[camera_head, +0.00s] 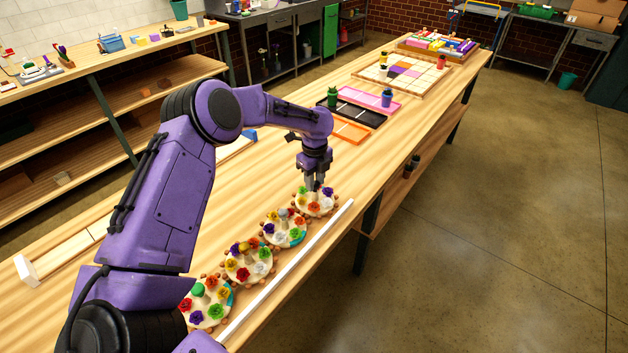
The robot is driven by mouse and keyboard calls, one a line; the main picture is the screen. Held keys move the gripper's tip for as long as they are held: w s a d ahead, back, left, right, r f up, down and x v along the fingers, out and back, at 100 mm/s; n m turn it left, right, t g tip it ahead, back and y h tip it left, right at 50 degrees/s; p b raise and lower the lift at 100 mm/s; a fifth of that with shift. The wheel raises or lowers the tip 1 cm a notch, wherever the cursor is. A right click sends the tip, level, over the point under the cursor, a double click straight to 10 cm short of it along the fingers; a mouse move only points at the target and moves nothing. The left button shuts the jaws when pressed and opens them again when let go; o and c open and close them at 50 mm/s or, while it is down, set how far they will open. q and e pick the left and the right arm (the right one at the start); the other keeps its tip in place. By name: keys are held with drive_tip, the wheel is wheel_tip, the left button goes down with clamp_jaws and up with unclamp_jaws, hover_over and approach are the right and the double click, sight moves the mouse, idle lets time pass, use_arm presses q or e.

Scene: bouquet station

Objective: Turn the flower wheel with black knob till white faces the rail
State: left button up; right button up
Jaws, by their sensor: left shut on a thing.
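Several round flower wheels stand in a diagonal row on the wooden table, with cog-like brown edges. My left gripper (316,184) points down onto the farthest wheel (316,203) and is shut at its top. The black knob is hidden by the fingers there. Green, purple, yellow and red-orange flowers ring this wheel; a pale one shows on its right, on the side towards the rail. The white rail (287,270) runs along the right side of the row. My right gripper is not in view.
The neighbouring wheel (284,230) sits close to the farthest one, and the nearer wheels (248,262) follow towards me. Beyond the gripper lie an orange tray (350,132), a black tray and a pink tray with small potted plants. The table's right edge is close to the rail.

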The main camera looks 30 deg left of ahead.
sight(316, 184)
use_arm(q)
drive_tip(key=shift+s+d+f+m, duration=0.2)
drive_tip(key=shift+f+m, duration=0.1)
drive_tip(key=shift+m, duration=0.3)
drive_tip(key=shift+a, duration=0.1)
drive_tip(key=o, duration=1.1)
drive_tip(key=shift+w, duration=0.1)
drive_tip(key=shift+c, duration=0.2)
drive_tip(key=shift+r, duration=0.1)
drive_tip(key=shift+w+r, duration=0.1)
drive_tip(key=shift+r, duration=0.05)
wheel_tip(316, 184, up, 10)
drive_tip(key=b, duration=0.2)
drive_tip(key=shift+r+b, duration=0.15)
drive_tip(key=shift+b, duration=0.2)
